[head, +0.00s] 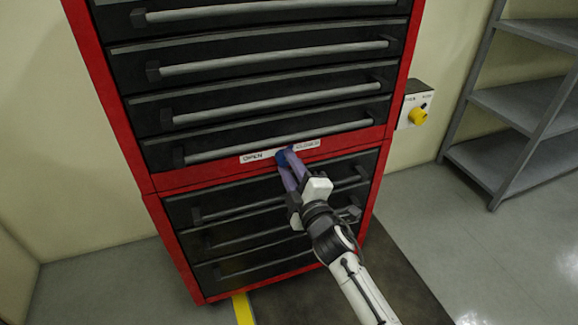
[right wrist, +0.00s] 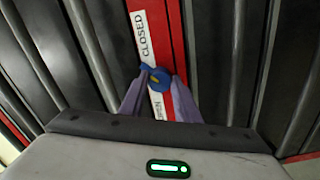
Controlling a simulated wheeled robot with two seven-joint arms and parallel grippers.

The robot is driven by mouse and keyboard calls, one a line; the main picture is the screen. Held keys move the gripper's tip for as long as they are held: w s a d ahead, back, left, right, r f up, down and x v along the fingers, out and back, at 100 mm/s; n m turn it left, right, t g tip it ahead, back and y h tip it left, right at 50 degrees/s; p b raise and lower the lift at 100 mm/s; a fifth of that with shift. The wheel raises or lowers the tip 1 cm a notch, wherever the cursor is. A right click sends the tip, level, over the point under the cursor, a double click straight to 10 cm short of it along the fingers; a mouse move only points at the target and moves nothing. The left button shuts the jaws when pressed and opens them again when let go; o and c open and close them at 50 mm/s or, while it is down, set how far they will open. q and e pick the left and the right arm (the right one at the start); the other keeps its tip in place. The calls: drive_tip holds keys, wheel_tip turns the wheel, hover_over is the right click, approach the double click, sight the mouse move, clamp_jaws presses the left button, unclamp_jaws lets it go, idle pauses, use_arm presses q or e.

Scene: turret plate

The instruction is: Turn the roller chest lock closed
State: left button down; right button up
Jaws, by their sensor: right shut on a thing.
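The roller chest (head: 150,183) is red with black drawers and grey bar handles. On its red middle band is a blue lock knob (right wrist: 158,76), between a label reading OPEN (head: 254,157) on the left and a label reading CLOSED (head: 307,145) on the right in the head view. My right gripper (head: 285,163) is at the band with its purple fingers shut on the blue knob, one finger on each side. In the right wrist view the knob shows between the fingertips, with a small yellowish mark on it. The fingers hide part of the knob. My left gripper is not in view.
A white box with a yellow knob (head: 418,115) is on the wall right of the chest. A grey shelf unit (head: 510,105) stands farther right. Drawer handles (head: 275,97) stick out above and below the band. A dark mat (head: 400,285) and a yellow floor strip (head: 243,308) lie in front.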

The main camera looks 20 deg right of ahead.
drive_tip(key=shift+f, duration=0.1)
drive_tip(key=o, duration=1)
drive_tip(key=shift+o, duration=0.2)
drive_tip(key=shift+s, duration=0.1)
drive_tip(key=s+p, duration=0.1)
drive_tip(key=s, duration=0.9)
drive_tip(key=shift+d, duration=0.2)
